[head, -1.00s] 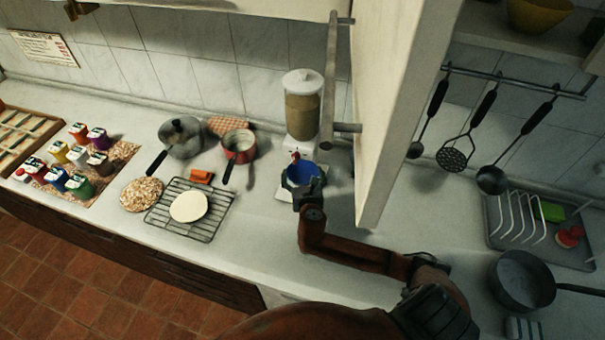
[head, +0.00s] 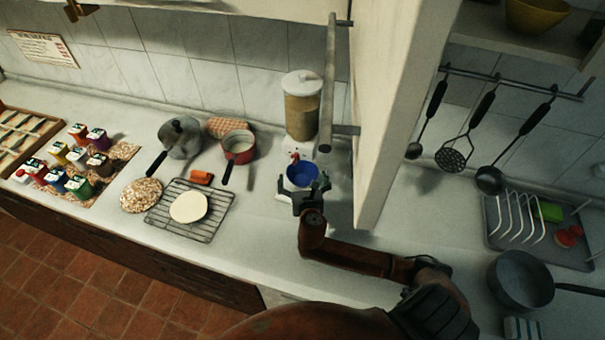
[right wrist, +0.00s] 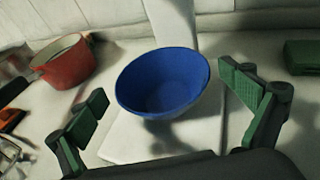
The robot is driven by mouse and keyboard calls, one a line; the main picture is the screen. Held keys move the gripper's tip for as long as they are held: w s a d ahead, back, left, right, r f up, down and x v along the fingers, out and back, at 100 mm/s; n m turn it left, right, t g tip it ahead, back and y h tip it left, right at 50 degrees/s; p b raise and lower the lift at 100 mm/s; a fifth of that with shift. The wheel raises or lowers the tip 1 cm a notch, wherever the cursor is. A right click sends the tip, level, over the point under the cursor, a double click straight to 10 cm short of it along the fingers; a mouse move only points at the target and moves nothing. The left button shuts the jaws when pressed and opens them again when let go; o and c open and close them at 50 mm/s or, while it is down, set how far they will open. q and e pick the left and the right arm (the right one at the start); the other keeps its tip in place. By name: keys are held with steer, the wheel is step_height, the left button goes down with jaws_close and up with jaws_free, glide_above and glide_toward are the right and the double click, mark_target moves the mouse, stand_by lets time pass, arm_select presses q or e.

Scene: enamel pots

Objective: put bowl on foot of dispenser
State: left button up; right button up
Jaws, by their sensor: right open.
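The blue bowl (head: 302,173) sits in front of the dispenser (head: 302,108), below its red tap (head: 294,157). In the right wrist view the bowl (right wrist: 160,85) is over the dispenser's pale square foot (right wrist: 125,140) and seems to rest on it, though its underside is hidden. My right gripper (head: 303,190) is open on the near side of the bowl. Its green-padded fingers stand apart to the left and right of the bowl, with gaps between. My left gripper is not in view.
A red pot (head: 239,147) and a grey pot (head: 180,138) stand left of the dispenser. A wire rack (head: 215,221) lies nearer. A tall white cabinet panel (head: 395,110) hangs close to the right. The counter between rack and gripper is clear.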

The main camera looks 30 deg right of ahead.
steer(key=p+v, duration=0.1)
steer(key=v, duration=0.8)
steer(key=shift+s+a+r, duration=0.1)
steer(key=shift+s+r, duration=0.05)
steer(key=shift+s+a+r, duration=0.1)
steer(key=shift+s+a, duration=0.05)
steer(key=shift+s, duration=0.2)
